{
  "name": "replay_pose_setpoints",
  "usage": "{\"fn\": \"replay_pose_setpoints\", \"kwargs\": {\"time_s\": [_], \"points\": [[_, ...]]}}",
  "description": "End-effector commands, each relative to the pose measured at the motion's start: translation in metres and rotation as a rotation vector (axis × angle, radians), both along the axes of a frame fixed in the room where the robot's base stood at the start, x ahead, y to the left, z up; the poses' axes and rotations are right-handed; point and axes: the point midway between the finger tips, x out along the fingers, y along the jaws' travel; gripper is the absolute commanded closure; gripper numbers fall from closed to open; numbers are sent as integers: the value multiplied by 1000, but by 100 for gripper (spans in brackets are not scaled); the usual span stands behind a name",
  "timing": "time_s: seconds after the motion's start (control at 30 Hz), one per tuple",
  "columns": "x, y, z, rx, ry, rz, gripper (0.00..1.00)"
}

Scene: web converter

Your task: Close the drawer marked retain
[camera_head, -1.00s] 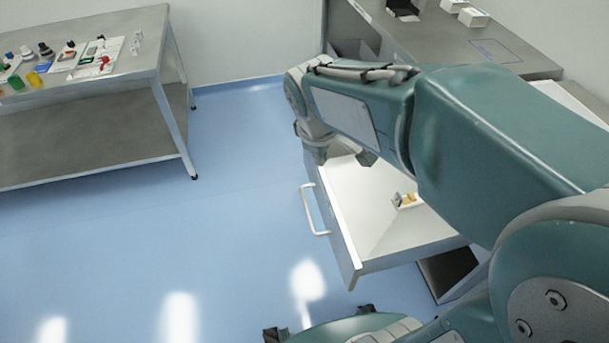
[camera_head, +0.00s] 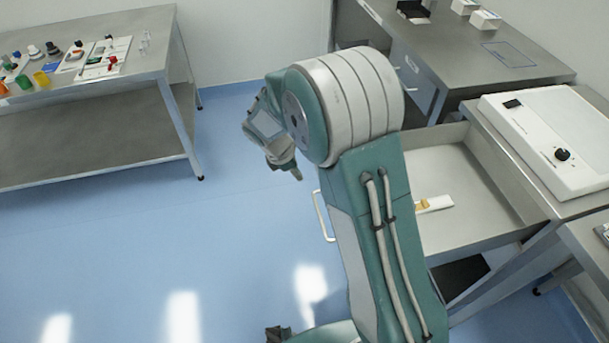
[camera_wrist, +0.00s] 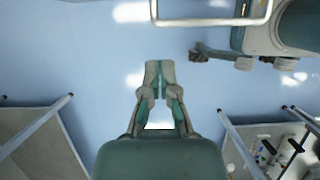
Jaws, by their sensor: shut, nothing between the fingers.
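A pulled-out drawer (camera_head: 472,192) stands open at the right in the head view. Its pale bar handle (camera_head: 322,218) shows at its left front, and the handle also crosses the top of the wrist view (camera_wrist: 212,21). My arm hides most of the drawer front, and I can read no marking on it. My gripper (camera_head: 298,175) is to the left of the drawer, close to the handle but apart from it in the picture. In the wrist view my gripper (camera_wrist: 160,66) has its fingers together with nothing between them, over the blue floor.
A small white and yellow item (camera_head: 434,204) lies in the drawer. A white device (camera_head: 550,135) sits on the bench above it. A steel table (camera_head: 95,85) with bottles and trays stands at the left. Blue floor (camera_head: 240,215) is clear between.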

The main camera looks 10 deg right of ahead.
Motion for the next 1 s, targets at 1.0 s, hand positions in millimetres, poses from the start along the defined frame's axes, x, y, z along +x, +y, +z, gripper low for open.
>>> {"fn": "replay_pose_setpoints", "kwargs": {"time_s": [1.0], "points": [[2,-68,-75,-1,-1,-3,100]]}}
